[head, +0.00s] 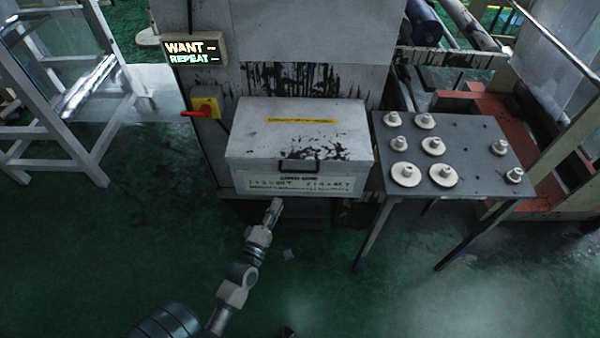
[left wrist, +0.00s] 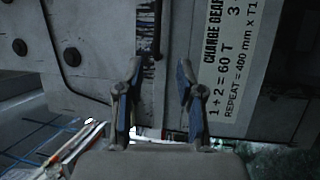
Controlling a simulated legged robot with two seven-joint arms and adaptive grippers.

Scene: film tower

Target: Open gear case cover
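The gear case (head: 296,143) is a white box with a closed, black-stained cover (head: 318,114) and a yellow strip on top. A dark handle (head: 299,167) sits on its front edge, above a printed label (head: 305,186). My left gripper (head: 275,205) is just below the front of the case, under the handle. In the left wrist view, its two fingers (left wrist: 155,95) are apart with nothing between them. The handle bar (left wrist: 157,30) lies ahead of the fingers, and the label (left wrist: 228,60) is to the right. My right gripper is not in view.
A grey table (head: 480,150) with several pale gears stands right of the case. A red switch on a yellow plate (head: 206,107) and a lit sign (head: 195,49) are to the left. A white ladder frame (head: 95,130) stands far left. The green floor in front is clear.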

